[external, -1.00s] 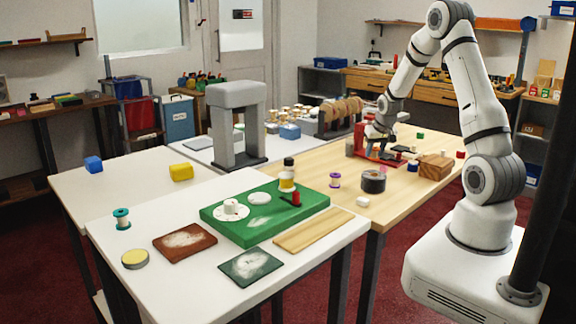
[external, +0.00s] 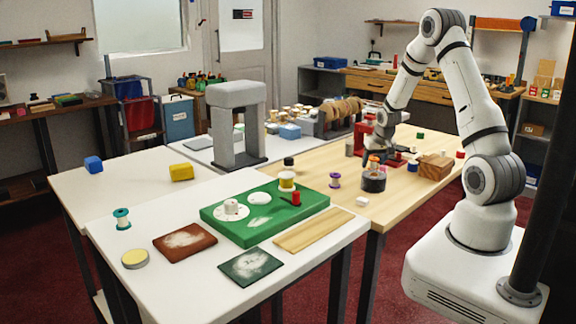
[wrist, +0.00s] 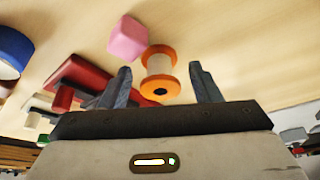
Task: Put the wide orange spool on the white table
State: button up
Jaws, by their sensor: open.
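In the wrist view the wide orange spool (wrist: 160,73), with orange flanges and a pale middle, is by the wooden tabletop. My gripper (wrist: 163,80) is open, with one grey finger on each side of the spool and a gap on both sides. In the external view my gripper (external: 376,154) is low over the wooden table (external: 335,160). Orange shows just below it, at the dark round tin (external: 373,184); I cannot tell whether this is the spool. The white table (external: 185,290) is at the front left.
A green board (external: 235,232) with several small items covers much of the white table's back. A pink block (wrist: 127,38) and red stand (wrist: 85,78) are near the spool.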

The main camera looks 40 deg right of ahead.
jog(key=shift+r, duration=0.15)
jog(key=shift+r, duration=0.2)
jog(key=v, duration=1.2)
jog(key=s+a+r+n, duration=0.1)
jog(key=s+a+r, duration=0.1)
jog(key=a, duration=0.3)
jog(key=s+a+r+n, duration=0.1)
jog(key=s+a+r, duration=0.2)
jog(key=a, duration=0.2)
jog(key=s+a+r+n+y, duration=0.1)
jog(key=s+a+r, duration=0.1)
jog(key=a, duration=0.3)
jog(key=shift+s+a+r, duration=0.4)
jog(key=shift+s, duration=0.25)
jog(key=shift+o, duration=0.4)
jog(key=s+a+r+n+g+y, duration=0.1)
jog(key=s+a+r+n, duration=0.1)
jog(key=s+a, duration=0.6)
jog(key=s+n, duration=0.1)
jog(key=s, duration=0.3)
jog(key=shift+a, duration=0.4)
jog(key=shift+w, duration=0.1)
